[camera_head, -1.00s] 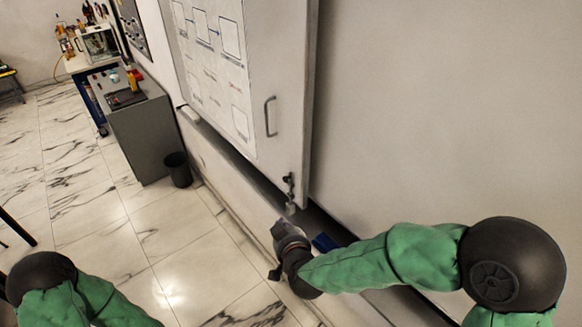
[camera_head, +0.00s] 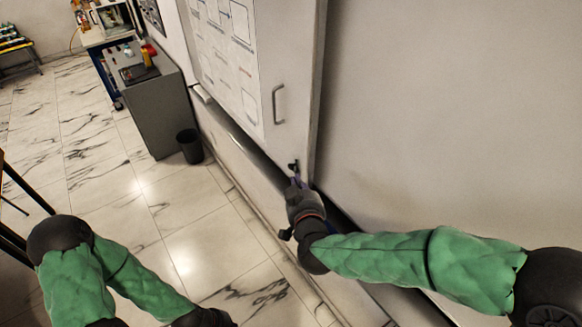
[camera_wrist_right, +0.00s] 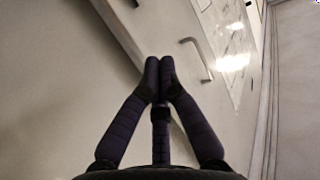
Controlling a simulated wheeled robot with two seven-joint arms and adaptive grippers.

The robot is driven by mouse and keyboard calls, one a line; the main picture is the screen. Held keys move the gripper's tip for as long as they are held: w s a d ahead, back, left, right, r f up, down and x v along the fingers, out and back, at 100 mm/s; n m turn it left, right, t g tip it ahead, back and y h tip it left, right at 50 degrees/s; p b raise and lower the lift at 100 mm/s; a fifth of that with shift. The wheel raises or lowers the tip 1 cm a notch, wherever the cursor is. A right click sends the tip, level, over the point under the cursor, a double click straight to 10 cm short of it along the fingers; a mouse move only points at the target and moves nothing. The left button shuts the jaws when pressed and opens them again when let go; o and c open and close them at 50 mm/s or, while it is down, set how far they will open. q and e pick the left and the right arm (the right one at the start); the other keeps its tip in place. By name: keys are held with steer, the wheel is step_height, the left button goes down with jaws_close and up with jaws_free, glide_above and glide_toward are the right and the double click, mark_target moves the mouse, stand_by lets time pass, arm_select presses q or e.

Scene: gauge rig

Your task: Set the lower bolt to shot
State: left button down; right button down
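The lower bolt (camera_head: 293,168) is a small dark fitting near the bottom corner of the white door panel (camera_head: 292,125). Its lower part is hidden behind my right gripper, so I cannot tell its setting. My right gripper (camera_head: 297,183) is right at the bolt from below; I cannot tell whether it touches. In the right wrist view the two dark fingertips (camera_wrist_right: 159,64) are together, with nothing clearly seen between them. My left arm comes in at the lower left, and its fingers are out of the picture.
A grey pull handle (camera_head: 277,104) is on the panel above the bolt; it also shows in the right wrist view (camera_wrist_right: 197,60). A black bin (camera_head: 190,146) and a grey cabinet (camera_head: 160,112) stand at the left. The tiled floor between is clear.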

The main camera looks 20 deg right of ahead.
glide_above(291, 168)
steer(key=s, duration=0.4)
step_height(291, 168, down, 3)
steer(key=shift+w+a+f, duration=0.2)
steer(key=shift+w+f, duration=0.1)
steer(key=shift+f, duration=0.2)
steer(key=shift+w+a+f, duration=0.2)
steer(key=shift+w+f, duration=0.05)
steer(key=shift+f, duration=0.2)
steer(key=shift+w+f, duration=0.35)
steer(key=shift+f, duration=0.2)
steer(key=shift+f+b, duration=0.15)
steer(key=shift+b, duration=0.15)
